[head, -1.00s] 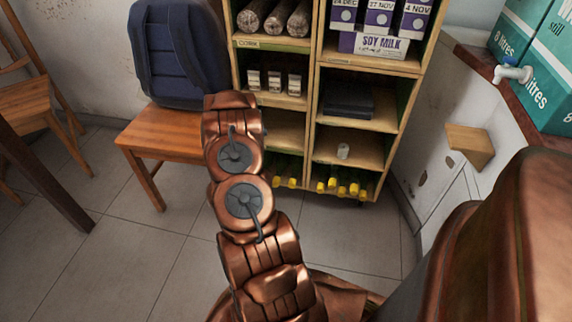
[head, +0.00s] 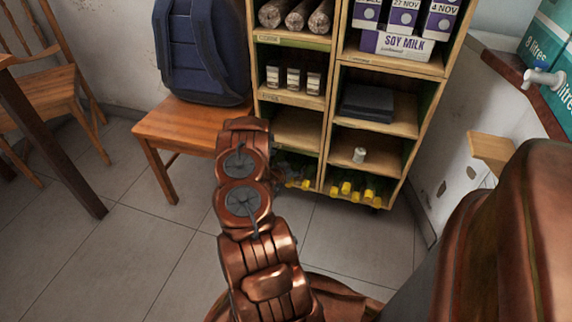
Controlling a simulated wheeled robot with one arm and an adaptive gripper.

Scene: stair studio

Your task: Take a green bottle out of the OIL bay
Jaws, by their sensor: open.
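Green bottles with yellow caps lie in the two lowest bays of the shelf, caps facing out. Several bottles (head: 356,190) are in the lower right bay and a few more (head: 304,184) in the lower left bay, partly covered by my arm. No OIL label is readable on either bay. My copper arm reaches toward the lower left bay. My gripper (head: 284,168) is mostly hidden behind the arm; only grey parts show by that bay's opening. It is open, and I cannot tell whether it touches a bottle.
The wooden shelf (head: 328,140) also holds soy milk cartons (head: 395,44), logs, small jars (head: 293,79), a dark box (head: 367,103) and a small white cylinder (head: 359,155). A wooden chair (head: 180,125) with a blue backpack (head: 203,50) stands close left. The floor in front is clear.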

